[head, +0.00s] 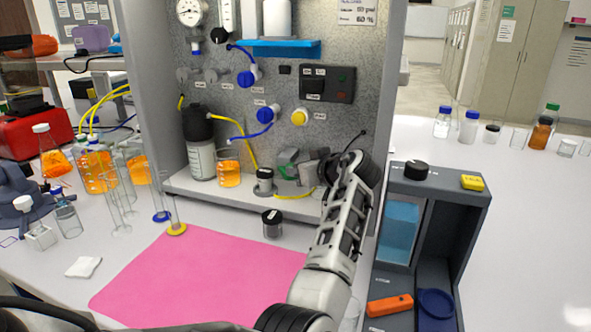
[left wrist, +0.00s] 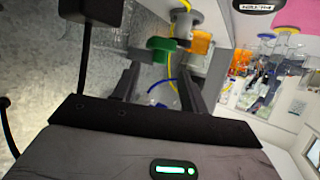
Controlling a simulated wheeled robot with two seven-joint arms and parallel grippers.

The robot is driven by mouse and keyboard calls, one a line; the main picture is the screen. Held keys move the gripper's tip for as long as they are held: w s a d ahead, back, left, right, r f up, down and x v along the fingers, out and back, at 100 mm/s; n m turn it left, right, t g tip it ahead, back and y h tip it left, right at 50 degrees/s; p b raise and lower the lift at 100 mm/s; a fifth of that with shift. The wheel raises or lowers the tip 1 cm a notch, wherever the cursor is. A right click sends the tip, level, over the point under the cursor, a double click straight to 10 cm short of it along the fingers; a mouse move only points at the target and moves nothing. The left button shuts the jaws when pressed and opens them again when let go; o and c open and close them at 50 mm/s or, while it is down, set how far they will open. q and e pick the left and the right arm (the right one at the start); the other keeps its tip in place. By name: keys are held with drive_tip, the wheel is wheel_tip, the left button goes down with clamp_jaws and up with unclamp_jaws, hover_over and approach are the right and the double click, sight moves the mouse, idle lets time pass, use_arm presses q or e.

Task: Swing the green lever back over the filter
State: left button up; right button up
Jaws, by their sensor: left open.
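The green lever (head: 288,157) is at the foot of the grey panel, on the rig's ledge. It also shows in the left wrist view (left wrist: 161,44), just beyond my fingertips and roughly in line with the gap between them. My left gripper (head: 312,167) is open, close to the lever on its right side; its two dark fingers (left wrist: 157,78) hold nothing that I can see. A small round grey holder with a dark top (head: 264,181), possibly the filter, stands left of the lever. Part of the lever's mount is hidden by my gripper. My right gripper is not in view.
A beaker of orange liquid (head: 229,173) and a black-capped bottle (head: 201,150) stand left of the lever on the ledge. A black-lidded jar (head: 272,223) stands behind the pink mat (head: 190,275). A dark open-fronted box (head: 470,205) is right of my arm.

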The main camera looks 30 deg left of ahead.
use_arm(q)
drive_tip(key=x, duration=0.4)
drive_tip(key=shift+b, duration=0.3)
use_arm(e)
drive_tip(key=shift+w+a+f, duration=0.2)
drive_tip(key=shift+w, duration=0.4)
use_arm(q)
clamp_jaws()
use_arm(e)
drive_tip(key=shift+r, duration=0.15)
